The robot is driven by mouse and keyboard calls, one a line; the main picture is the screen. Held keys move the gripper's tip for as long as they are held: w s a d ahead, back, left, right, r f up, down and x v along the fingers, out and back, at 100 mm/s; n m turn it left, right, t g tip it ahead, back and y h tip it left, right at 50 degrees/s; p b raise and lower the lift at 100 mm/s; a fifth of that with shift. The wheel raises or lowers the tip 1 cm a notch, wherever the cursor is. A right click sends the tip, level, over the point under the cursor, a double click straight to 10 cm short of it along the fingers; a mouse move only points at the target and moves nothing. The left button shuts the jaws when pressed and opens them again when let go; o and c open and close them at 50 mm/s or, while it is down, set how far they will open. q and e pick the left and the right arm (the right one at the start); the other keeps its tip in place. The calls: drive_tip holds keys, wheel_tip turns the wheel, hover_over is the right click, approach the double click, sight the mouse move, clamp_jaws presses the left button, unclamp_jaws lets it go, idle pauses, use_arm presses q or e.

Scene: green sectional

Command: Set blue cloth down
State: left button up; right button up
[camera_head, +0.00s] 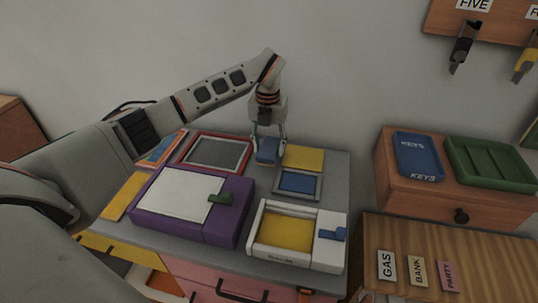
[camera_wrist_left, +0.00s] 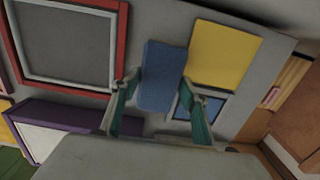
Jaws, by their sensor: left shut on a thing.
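The blue cloth (camera_head: 267,150) is a small folded block near the back of the grey cabinet top (camera_head: 333,188). My left gripper (camera_head: 268,146) points down over it with its fingers on either side. In the left wrist view the cloth (camera_wrist_left: 162,76) sits between the teal fingertips of my left gripper (camera_wrist_left: 160,92), which is shut on it. I cannot tell whether the cloth touches the surface. My right gripper is not in view.
A yellow square (camera_head: 304,158), a blue-centred frame (camera_head: 298,184) and a red-edged frame (camera_head: 216,153) lie around the cloth. A purple box (camera_head: 229,226) and a white box with a yellow inside (camera_head: 286,232) are nearer. The wall (camera_head: 330,70) is behind.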

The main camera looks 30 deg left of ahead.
sight(269, 148)
use_arm(q)
drive_tip(key=shift+f, duration=1.8)
drive_tip(key=shift+f, duration=0.2)
drive_tip(key=o, duration=1.1)
drive_tip(key=shift+c, duration=0.2)
